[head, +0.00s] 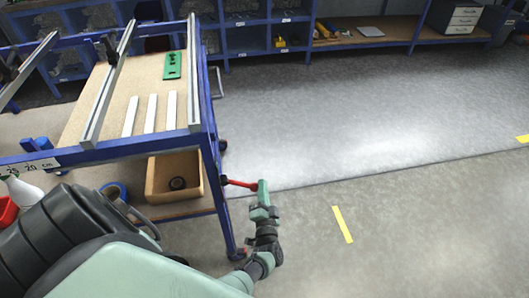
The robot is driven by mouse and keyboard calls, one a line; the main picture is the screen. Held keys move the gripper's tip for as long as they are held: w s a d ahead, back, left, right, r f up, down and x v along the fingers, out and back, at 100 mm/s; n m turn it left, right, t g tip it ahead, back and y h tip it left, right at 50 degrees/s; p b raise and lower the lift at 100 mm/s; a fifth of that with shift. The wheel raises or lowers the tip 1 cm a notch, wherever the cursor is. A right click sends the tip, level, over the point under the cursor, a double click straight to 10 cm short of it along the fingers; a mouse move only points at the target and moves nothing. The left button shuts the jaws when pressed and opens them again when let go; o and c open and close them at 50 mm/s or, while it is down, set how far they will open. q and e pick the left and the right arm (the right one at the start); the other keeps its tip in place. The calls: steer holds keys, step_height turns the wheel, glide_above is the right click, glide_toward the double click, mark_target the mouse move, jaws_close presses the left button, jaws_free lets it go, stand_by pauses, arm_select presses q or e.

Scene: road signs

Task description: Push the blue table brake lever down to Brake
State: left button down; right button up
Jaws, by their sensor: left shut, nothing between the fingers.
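The blue table (212,120) stands at the left, with a red lever (240,184) sticking out to the right from its near right leg. The lever lies close to level, its outer end dipping slightly. My left gripper (263,187) is shut and empty, pointing up in the picture at the lever's outer end. Its green fingers overlap that end in the picture; I cannot tell whether they touch it. No Brake marking is readable. My right gripper is not in view.
The table carries white strips (150,113), metal rails (110,80) and a green plate (172,65). A wooden box (160,180) sits on its lower shelf. Blue shelving (250,40) lines the back. The grey floor (370,110) at the right is clear, with yellow tape marks (342,224).

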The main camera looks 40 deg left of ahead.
arm_select(q)
steer(key=shift+s+a+f+m, duration=0.1)
steer(key=shift+s+f+m, duration=0.05)
steer(key=shift+f+m, duration=0.25)
steer(key=shift+s+f, duration=0.15)
steer(key=shift+f, duration=0.05)
